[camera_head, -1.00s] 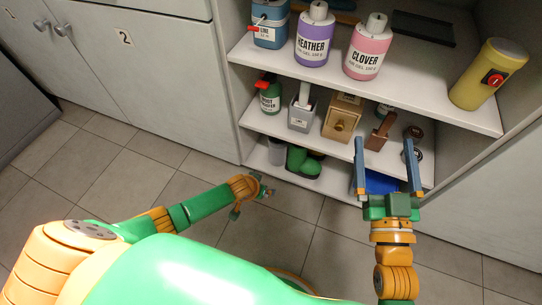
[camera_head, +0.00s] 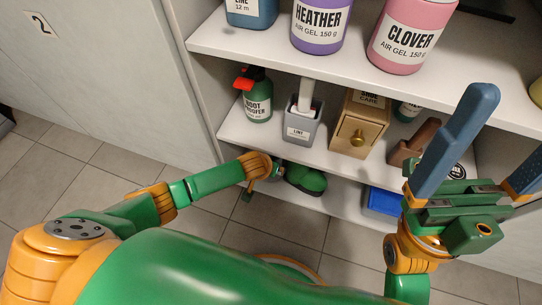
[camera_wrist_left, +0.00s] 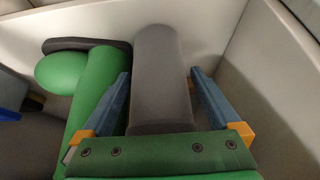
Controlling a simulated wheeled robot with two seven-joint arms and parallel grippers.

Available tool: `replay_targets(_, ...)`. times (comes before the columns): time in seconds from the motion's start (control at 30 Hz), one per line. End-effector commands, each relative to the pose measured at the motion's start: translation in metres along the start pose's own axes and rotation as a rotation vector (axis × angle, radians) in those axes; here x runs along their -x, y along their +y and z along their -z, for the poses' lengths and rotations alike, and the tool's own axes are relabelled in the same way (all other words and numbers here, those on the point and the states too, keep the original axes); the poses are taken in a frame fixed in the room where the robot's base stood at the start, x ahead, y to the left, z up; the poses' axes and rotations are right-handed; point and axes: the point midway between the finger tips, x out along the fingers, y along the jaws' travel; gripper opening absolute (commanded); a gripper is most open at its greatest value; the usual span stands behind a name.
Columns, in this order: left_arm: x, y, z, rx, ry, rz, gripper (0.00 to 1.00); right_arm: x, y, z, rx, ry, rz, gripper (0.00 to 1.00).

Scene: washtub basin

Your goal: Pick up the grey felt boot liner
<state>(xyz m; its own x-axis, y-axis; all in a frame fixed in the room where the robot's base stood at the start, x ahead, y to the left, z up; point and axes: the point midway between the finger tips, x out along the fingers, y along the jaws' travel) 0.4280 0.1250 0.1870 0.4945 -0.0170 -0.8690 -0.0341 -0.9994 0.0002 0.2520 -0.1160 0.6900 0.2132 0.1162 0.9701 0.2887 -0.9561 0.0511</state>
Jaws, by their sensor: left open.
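The grey felt boot liner (camera_wrist_left: 162,80) is a plain dark-grey tube in the left wrist view. My left gripper (camera_wrist_left: 160,75) is open, with one blue finger on each side of the liner; I cannot tell whether either touches it. In the head view my left gripper (camera_head: 274,170) is at the bottom shelf, small and partly covered by its wrist, and the liner is hidden there. A green boot (camera_wrist_left: 90,85) lies close beside the liner and also shows in the head view (camera_head: 306,179). My right gripper (camera_head: 492,150) is open and empty, raised in front of the shelves.
The bottom shelf has a blue container (camera_head: 381,200) to the right of the boot. Just above, the middle shelf (camera_head: 288,153) carries a spray bottle (camera_head: 257,100), a grey box (camera_head: 303,122) and a wooden box (camera_head: 360,128). Tiled floor (camera_head: 120,165) lies clear at left.

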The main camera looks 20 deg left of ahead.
Motion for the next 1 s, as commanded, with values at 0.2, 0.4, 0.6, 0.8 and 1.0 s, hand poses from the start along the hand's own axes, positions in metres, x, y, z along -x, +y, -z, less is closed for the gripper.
replay_targets(0.2, -0.004, 0.002, -0.003, 0.0, 0.0, -0.002, 1.0, 0.002, 0.001, 0.001, -0.002, 0.024, -0.001, 1.0)
replay_targets(0.4, -0.003, 0.002, -0.003, 0.0, -0.001, -0.002, 0.55, 0.002, 0.001, 0.001, -0.002, 0.022, -0.001, 1.0)
replay_targets(0.6, -0.003, 0.002, -0.003, 0.0, 0.0, -0.002, 0.22, 0.002, 0.0, 0.001, -0.002, 0.021, 0.0, 1.0)
replay_targets(0.8, -0.003, 0.001, -0.003, 0.0, -0.001, -0.001, 0.22, 0.001, 0.0, 0.001, -0.002, 0.021, 0.0, 1.0)
replay_targets(1.0, 0.0, -0.005, -0.001, 0.002, -0.001, -0.001, 0.22, -0.005, 0.0, 0.001, 0.001, 0.007, 0.001, 1.0)
